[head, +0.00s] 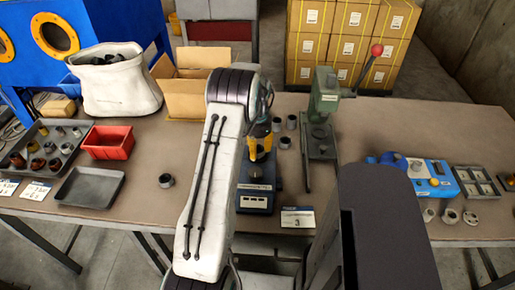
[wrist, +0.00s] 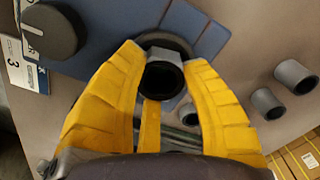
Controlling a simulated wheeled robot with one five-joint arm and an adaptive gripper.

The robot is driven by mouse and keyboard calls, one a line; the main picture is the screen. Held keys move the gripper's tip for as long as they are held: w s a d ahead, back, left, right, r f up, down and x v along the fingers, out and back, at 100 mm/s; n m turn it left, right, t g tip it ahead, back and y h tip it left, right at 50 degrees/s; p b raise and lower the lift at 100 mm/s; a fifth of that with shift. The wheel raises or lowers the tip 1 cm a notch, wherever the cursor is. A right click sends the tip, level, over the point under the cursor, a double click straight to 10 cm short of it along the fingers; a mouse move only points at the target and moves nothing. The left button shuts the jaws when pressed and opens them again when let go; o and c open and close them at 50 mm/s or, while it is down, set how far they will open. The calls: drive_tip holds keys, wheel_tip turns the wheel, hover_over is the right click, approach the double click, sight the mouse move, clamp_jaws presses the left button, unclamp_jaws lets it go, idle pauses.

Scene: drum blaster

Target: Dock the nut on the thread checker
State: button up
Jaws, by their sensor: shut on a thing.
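The nut (wrist: 165,54), a grey piece with a dark round bore, sits between the yellow fingertips of my gripper (wrist: 162,76) in the wrist view. My gripper is shut on it. The thread checker (wrist: 205,32) is the blue-topped device beyond the nut, with a dark round seat partly hidden behind the nut. I cannot tell whether the nut touches the seat. In the head view the thread checker (head: 255,200) stands on the bench by the label card 3, and my yellow gripper (head: 261,148) is over its rear part. The nut is not clear there.
A black knob (wrist: 49,32) stands at the checker's side. Several loose grey sleeves, one a sleeve (wrist: 295,76), stand close by on the bench. A green lever press (head: 323,110) is just right of the checker.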

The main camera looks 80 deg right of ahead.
drive_tip(key=shift+f, duration=0.35)
drive_tip(key=o, duration=0.9)
drive_tip(key=shift+c, duration=0.2)
drive_tip(key=shift+r, duration=0.2)
wheel_tip(320, 180, up, 11)
drive_tip(key=p, duration=0.6)
drive_tip(key=shift+f+p, duration=0.15)
drive_tip(key=shift+p, duration=0.25)
